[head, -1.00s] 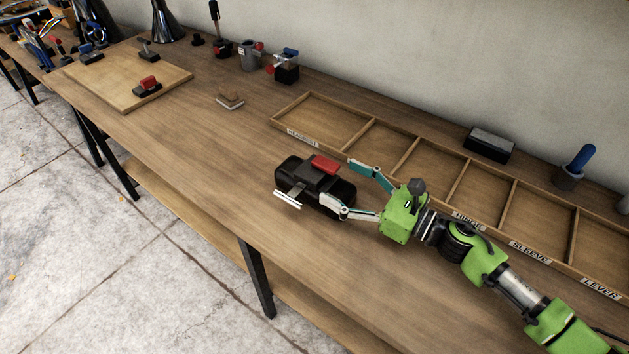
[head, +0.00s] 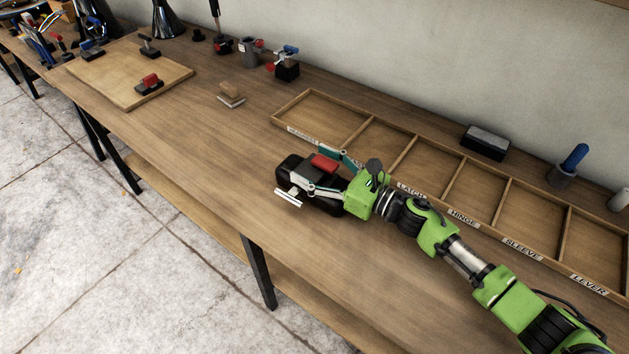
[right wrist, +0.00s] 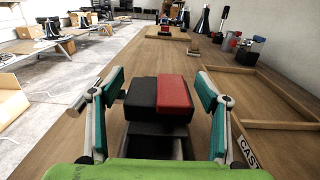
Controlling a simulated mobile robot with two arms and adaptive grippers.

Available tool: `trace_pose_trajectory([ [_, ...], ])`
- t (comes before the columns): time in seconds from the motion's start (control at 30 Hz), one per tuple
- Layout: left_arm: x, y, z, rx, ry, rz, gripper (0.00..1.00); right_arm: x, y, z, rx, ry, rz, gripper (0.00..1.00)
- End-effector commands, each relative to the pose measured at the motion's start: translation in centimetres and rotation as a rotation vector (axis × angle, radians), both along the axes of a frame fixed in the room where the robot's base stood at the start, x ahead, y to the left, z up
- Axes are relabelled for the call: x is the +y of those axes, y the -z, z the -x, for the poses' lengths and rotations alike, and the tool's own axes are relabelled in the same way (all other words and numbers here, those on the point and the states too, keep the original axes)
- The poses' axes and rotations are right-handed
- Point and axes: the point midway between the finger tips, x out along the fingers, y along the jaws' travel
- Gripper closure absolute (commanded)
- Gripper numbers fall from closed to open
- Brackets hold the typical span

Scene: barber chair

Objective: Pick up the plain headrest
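In the right wrist view the block (right wrist: 160,95) lies between the two spread fingers (right wrist: 161,88), with small gaps at the sides. I cannot tell whether this block is the plain headrest. My left gripper is not in view.
A divided wooden tray (head: 390,145) with labelled compartments lies behind my right arm. A wooden board (head: 125,70) holds a smaller black and red piece (head: 149,84). A small tan block (head: 231,94) lies mid-bench. The bench (head: 190,140) between is clear.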

Motion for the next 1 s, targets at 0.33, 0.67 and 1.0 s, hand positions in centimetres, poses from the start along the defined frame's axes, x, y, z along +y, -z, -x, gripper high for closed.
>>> trace_pose_trajectory([
  [0.33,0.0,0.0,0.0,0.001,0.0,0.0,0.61,0.0,-0.4,0.0,-0.004,-0.001,-0.004,1.0],
  [0.67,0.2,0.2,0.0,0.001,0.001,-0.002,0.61,0.0,-1.1,-0.1,-0.007,-0.001,-0.003,1.0],
  [1.0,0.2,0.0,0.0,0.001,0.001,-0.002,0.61,0.0,-6.8,2.7,-0.009,-0.004,0.0,1.0],
])
